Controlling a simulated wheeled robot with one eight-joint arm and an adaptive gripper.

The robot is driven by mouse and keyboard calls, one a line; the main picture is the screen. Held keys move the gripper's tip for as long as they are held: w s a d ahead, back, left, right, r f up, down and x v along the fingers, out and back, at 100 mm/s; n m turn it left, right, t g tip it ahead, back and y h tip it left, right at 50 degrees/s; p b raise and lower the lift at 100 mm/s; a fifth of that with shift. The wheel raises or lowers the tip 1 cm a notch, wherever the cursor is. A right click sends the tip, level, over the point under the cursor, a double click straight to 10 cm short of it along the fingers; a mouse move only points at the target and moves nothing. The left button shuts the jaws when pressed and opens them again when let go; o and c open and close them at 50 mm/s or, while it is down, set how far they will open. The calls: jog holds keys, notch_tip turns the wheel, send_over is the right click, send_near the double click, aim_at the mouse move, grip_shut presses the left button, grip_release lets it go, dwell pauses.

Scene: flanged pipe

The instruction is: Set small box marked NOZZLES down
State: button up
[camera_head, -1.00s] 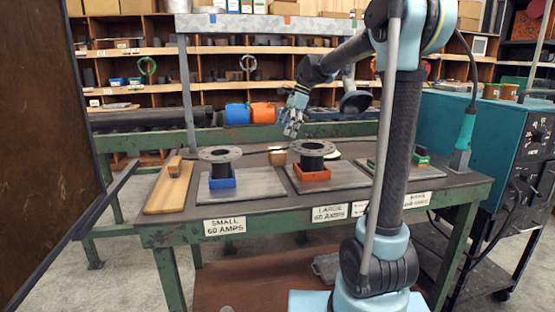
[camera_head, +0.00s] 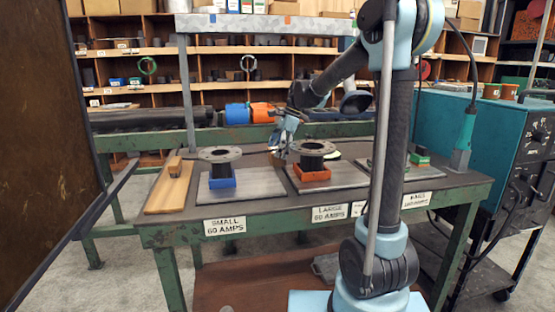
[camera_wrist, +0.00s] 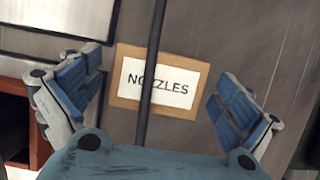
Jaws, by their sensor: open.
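The small box marked NOZZLES (camera_wrist: 178,84) is tan with a white label. In the wrist view it lies between the spread fingers of my gripper (camera_wrist: 155,80), with room on both sides and no finger touching it. In the head view the box (camera_head: 278,161) is on the dark bench top (camera_head: 263,204), behind and between the two flanged pipes, mostly hidden by my gripper (camera_head: 279,150). My gripper is open and points down over the box. A thin dark rod crosses the label in the wrist view.
A flanged pipe in a blue holder (camera_head: 222,180) stands left on a metal plate; another in a red holder (camera_head: 312,171) stands close on the right. A wooden board (camera_head: 168,192) lies at the far left. A teal machine (camera_head: 455,130) stands right of the bench.

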jog(key=c, duration=1.5)
notch_tip(320, 180, up, 10)
jog(key=shift+s, duration=0.1)
